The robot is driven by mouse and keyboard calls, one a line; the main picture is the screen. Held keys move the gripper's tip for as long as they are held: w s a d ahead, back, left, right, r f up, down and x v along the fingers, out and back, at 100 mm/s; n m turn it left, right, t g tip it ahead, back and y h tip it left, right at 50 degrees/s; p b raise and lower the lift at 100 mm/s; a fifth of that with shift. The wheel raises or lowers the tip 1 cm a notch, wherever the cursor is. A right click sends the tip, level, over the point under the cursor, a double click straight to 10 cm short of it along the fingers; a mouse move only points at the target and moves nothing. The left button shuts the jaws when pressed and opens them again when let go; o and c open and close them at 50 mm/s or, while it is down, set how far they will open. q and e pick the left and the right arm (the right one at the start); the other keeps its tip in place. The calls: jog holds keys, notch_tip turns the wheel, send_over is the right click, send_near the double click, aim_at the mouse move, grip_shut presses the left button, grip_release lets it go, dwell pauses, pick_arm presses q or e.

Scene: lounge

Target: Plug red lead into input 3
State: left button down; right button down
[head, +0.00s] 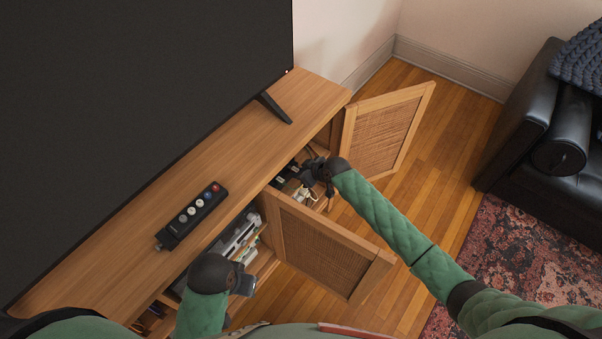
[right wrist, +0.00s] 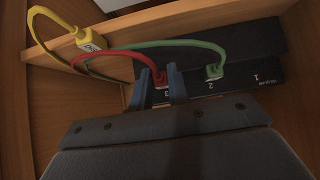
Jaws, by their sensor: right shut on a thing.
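In the right wrist view, my right gripper (right wrist: 166,82) is shut on the red lead's plug (right wrist: 160,77), between its two blue fingers. The plug is at the number 3 on the black switch box (right wrist: 262,48); how deep it sits cannot be told. The red cable (right wrist: 110,54) arcs off to the left. A green plug (right wrist: 213,72) stands at the number 2, and the number 1 has no plug by it. In the head view, my right gripper (head: 322,180) reaches into the open cabinet. My left gripper (head: 243,284) is low near the cabinet front, its fingers unclear.
A yellow plug (right wrist: 90,42) with a label lies by a wooden ledge at the upper left. Two woven cabinet doors (head: 385,128) (head: 318,250) stand open either side of my right arm. A black remote-like strip (head: 192,216) lies on the cabinet top below the television (head: 130,110).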

pick_arm(q)
jog(key=shift+f, duration=0.15)
pick_arm(e)
jog(key=shift+w+a, duration=0.4)
jog(key=shift+a, duration=0.2)
jog(key=c, duration=1.3)
grip_release()
jog(key=shift+o, duration=0.2)
jog(key=shift+d, duration=0.1)
pick_arm(q)
jog(key=shift+w+d+f+b, duration=0.2)
jog(key=shift+d+f+b, duration=0.15)
jog(key=shift+f, duration=0.15)
jog(key=shift+w+d+f+b, duration=0.15)
jog(key=shift+d+f+b, duration=0.2)
jog(key=shift+f, duration=0.15)
pick_arm(e)
jog(key=v, duration=0.7)
jog(key=shift+r, duration=0.25)
jog(key=shift+s+d, duration=0.15)
jog(key=shift+d, duration=0.05)
